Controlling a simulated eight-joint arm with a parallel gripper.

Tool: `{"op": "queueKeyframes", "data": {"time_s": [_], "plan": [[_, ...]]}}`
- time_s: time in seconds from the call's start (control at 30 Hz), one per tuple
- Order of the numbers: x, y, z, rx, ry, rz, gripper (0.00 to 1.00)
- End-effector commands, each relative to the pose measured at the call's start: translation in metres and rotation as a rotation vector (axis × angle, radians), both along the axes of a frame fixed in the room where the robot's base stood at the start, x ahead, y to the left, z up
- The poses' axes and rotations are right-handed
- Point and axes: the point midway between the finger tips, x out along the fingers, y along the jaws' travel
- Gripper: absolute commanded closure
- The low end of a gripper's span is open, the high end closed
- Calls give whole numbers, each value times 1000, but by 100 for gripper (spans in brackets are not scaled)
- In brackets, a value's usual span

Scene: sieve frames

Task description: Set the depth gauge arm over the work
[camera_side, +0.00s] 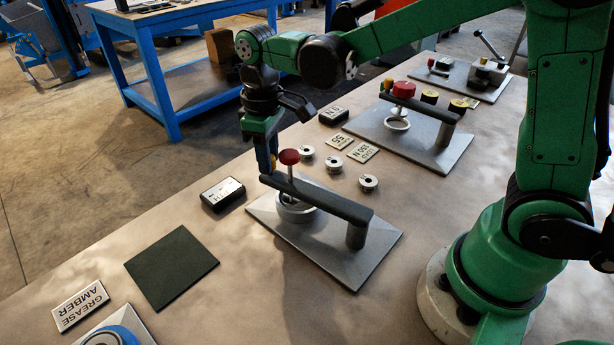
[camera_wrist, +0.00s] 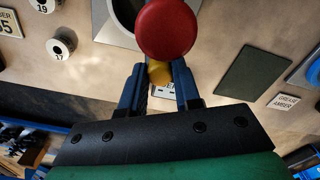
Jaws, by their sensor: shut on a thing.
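The near depth gauge has a dark arm (camera_side: 330,200) on an upright post (camera_side: 356,236) at the right of a grey metal plate (camera_side: 345,262). A red knob (camera_side: 289,156) tops a thin spindle near its free end; the knob fills the upper middle of the wrist view (camera_wrist: 165,28). A round metal ring (camera_side: 297,214), the work, sits on the plate, partly hidden beneath the arm. My gripper (camera_side: 270,160) is shut on the yellow grip at the arm's free end, which shows between the blue fingers in the wrist view (camera_wrist: 159,72). Spindle contact with the work is unclear.
Several small metal discs (camera_side: 368,183) lie right of the gauge. A black-and-white box (camera_side: 222,194) and dark mat (camera_side: 171,267) lie left. A second gauge with a red knob (camera_side: 404,89) stands behind, with label plates (camera_side: 363,152) nearby. A grease label (camera_side: 80,306) is front left.

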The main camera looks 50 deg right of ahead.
Motion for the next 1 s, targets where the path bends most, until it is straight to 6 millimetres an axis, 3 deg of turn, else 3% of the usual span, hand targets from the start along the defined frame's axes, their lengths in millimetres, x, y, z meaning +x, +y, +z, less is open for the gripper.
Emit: {"op": "queueKeyframes", "data": {"time_s": [0.3,0.87,0.9,1.0], "plan": [[2,-21,0,1,1,-132,100],[2,-26,0,1,1,-161,100],[2,-26,0,0,2,-161,67],[2,-26,0,1,1,-161,41]]}}
